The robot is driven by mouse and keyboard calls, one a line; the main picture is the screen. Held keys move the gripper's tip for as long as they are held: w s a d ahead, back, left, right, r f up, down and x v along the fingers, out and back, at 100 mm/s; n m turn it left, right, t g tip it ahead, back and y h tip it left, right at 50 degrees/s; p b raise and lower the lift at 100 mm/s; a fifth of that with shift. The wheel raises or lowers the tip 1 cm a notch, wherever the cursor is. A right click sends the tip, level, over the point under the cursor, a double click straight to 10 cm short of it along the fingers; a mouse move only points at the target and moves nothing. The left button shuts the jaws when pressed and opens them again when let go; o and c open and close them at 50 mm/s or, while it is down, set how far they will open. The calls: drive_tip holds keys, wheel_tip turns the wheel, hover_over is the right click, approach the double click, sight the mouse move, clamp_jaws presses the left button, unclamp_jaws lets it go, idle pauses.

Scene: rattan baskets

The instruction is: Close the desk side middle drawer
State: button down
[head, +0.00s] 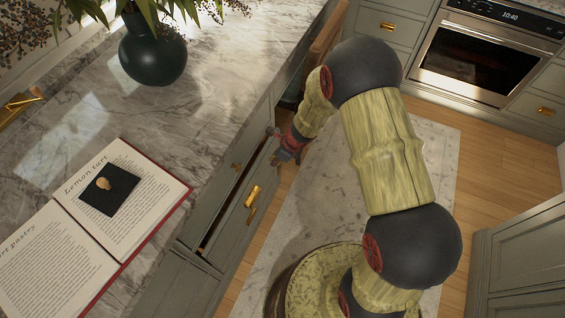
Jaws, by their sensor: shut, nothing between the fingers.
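The desk side drawer (238,222) is a grey-green front with a brass handle (252,196), below the marble top in the head view. It stands a little out from the cabinet, with a dark gap along its top edge. A second brass handle shows just below the first, partly behind it. My gripper (281,157) is shut and empty near the far end of the drawer front, beside the cabinet face. I cannot tell whether it touches the drawer.
An open cookbook (150,219) and a dark vase (152,56) with leaves lie on the marble counter (215,110). A wooden chair (326,38) stands beyond my gripper. An oven (487,58) is at the back right. A rug (322,195) covers the floor beside the drawers.

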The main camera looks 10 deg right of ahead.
sight(262, 160)
drive_tip(key=shift+w+a, duration=0.55)
drive_tip(key=shift+a, duration=0.25)
drive_tip(key=shift+w+a+r, duration=0.1)
drive_tip(key=shift+w+a+p, duration=0.65)
drive_tip(key=shift+w+a, duration=0.1)
drive_tip(key=shift+a, duration=0.15)
